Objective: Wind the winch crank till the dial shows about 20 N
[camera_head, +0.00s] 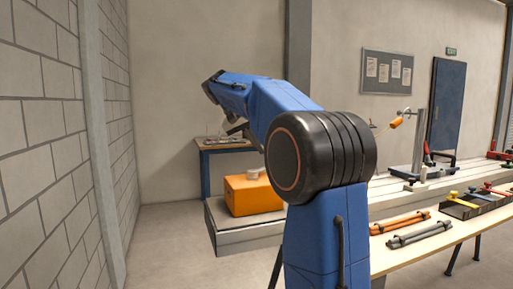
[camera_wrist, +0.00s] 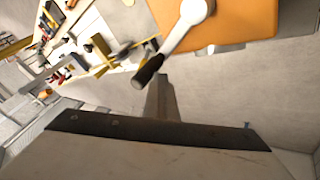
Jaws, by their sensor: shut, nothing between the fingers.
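The winch appears as an orange box (camera_head: 252,196) on a grey platform, left of my arm in the head view. A pale round part (camera_head: 254,173) shows on its top. In the wrist view the orange box (camera_wrist: 246,18) fills the upper right, with a white crank arm (camera_wrist: 180,29) ending in a black handle (camera_wrist: 149,70). My gripper (camera_wrist: 161,82) is shut and empty, its tips beside the handle in the picture. I cannot tell whether they touch it. In the head view my gripper (camera_head: 238,128) is small and partly hidden behind my arm. No dial face is readable.
A bench (camera_head: 396,257) with orange and grey bars stands at the right. A post stand (camera_head: 417,152) with an orange part is behind it. A small blue-legged table (camera_head: 205,160) is at the back. A block wall (camera_head: 45,150) is on the left.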

